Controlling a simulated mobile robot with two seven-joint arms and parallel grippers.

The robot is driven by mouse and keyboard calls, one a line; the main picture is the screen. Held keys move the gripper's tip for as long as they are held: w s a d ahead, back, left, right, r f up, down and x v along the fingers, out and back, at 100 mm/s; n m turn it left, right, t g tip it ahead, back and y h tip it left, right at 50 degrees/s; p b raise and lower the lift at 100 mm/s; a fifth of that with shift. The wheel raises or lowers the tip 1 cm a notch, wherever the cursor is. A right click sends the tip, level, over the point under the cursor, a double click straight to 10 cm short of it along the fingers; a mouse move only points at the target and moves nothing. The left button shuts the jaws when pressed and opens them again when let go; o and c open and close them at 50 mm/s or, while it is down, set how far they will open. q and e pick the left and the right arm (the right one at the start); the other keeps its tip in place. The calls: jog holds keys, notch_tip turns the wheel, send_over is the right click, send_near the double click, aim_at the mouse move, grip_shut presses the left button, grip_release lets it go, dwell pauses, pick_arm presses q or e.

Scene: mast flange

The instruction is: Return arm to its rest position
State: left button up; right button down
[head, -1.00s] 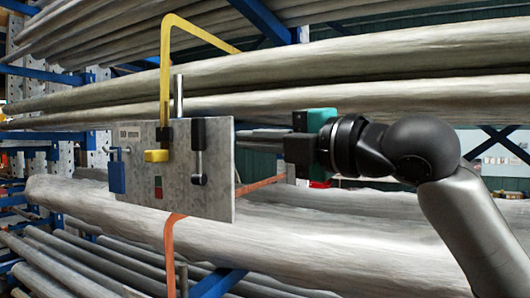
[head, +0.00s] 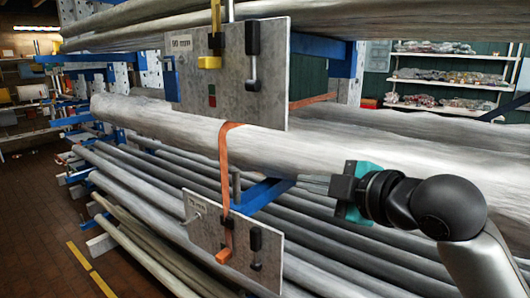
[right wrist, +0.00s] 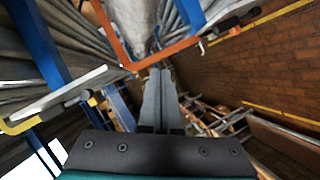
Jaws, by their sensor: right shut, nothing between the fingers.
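My right gripper (head: 304,180) comes in from the right with its arm. Its fingers are shut and empty, pointing left, in front of the large grey pole in the picture. In the right wrist view the two fingertips (right wrist: 158,76) lie together. The lower grey panel (head: 205,222) has an orange strap (head: 224,165) ending at an orange block (head: 223,256). My left gripper is not in view.
Long grey poles (head: 140,120) lie on a rack with blue arms (head: 262,195), close around my right gripper. Shelves (head: 445,80) with goods stand behind at right. The brick-coloured floor (head: 35,220) with a yellow line (head: 80,255) is open at left.

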jog(key=s+d+f+m+g+h, duration=0.2)
jog(key=s+f+m, duration=0.25)
jog(key=f, duration=0.65)
jog(key=s+d+f+m+g+h, duration=0.15)
jog(key=s+f+m, duration=0.3)
jog(key=f, duration=0.65)
jog(key=s+d+f+m+g+h, duration=0.2)
jog(key=s+f+m+g, duration=0.15)
jog(key=s+f, duration=0.45)
jog(key=s+d+f+m+g+h, duration=0.25)
jog(key=s+f+m, duration=0.25)
jog(key=s, duration=0.5)
notch_tip(320, 180, down, 32)
jog(key=s+b, duration=0.2)
jog(key=b, duration=0.8)
jog(key=s+d+f+g+b, duration=0.1)
jog(key=s+f+b, duration=0.3)
jog(key=s+f, duration=0.3)
jog(key=s+d+f+g+b, duration=0.1)
jog(key=s+f+b, duration=0.3)
jog(key=f, duration=1.2)
jog(key=s+d+n, duration=0.1)
jog(key=s, duration=0.3)
jog(key=shift+s+b, duration=0.15)
jog(key=shift+b, duration=0.2)
